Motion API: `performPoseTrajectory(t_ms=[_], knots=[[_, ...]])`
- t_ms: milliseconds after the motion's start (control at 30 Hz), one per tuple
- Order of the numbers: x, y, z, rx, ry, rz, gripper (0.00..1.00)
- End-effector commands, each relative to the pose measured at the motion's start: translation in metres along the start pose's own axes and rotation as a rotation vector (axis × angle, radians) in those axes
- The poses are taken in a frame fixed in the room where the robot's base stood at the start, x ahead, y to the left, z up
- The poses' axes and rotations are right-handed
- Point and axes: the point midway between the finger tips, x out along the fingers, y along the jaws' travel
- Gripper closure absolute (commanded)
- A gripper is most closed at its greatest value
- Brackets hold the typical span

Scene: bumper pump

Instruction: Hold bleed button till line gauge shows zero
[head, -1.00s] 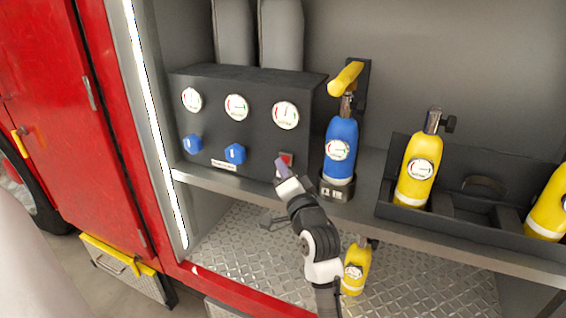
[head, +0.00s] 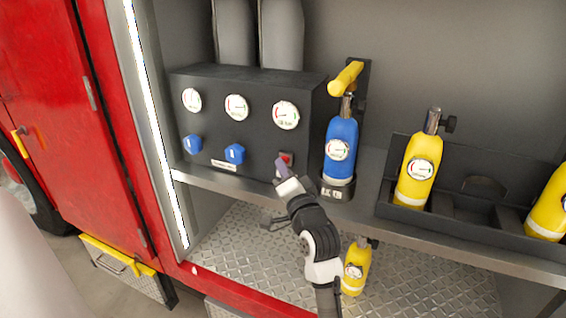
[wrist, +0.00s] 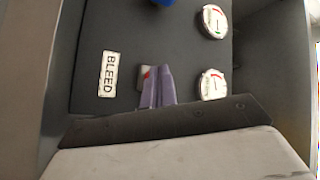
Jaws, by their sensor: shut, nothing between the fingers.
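The bleed button (head: 286,158) is a small red button on a grey plate, low at the right of the dark panel (head: 255,85). In the wrist view the button (wrist: 147,73) is partly covered by my fingers, beside the BLEED label (wrist: 108,73). My gripper (head: 280,165) is shut and empty, its purple fingertips at the button; they appear to touch it, but how far it is pressed is hidden. Above the button is the right-hand round gauge (head: 285,115), also in the wrist view (wrist: 211,84); its needle seems to point left in the head view, its lettering too small to read.
The panel has two more gauges (head: 236,107) and (head: 191,99) and blue knobs (head: 235,153) and (head: 192,144). A blue cylinder (head: 340,145) stands upright just right of the panel. Yellow cylinders (head: 417,170) sit in a dark rack on the right; another (head: 355,268) stands below the shelf.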

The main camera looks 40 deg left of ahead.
Motion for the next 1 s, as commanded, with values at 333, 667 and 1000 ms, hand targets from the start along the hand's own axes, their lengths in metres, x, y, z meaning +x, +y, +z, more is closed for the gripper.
performPoseTrajectory(t_ms=[333,667,1000], knots=[[0.000,0.001,-0.001,-0.001,0.001,0.001,1.00],[-0.002,-0.001,0.001,0.000,0.001,0.002,1.00],[-0.013,-0.009,0.009,0.000,0.001,0.000,1.00]])
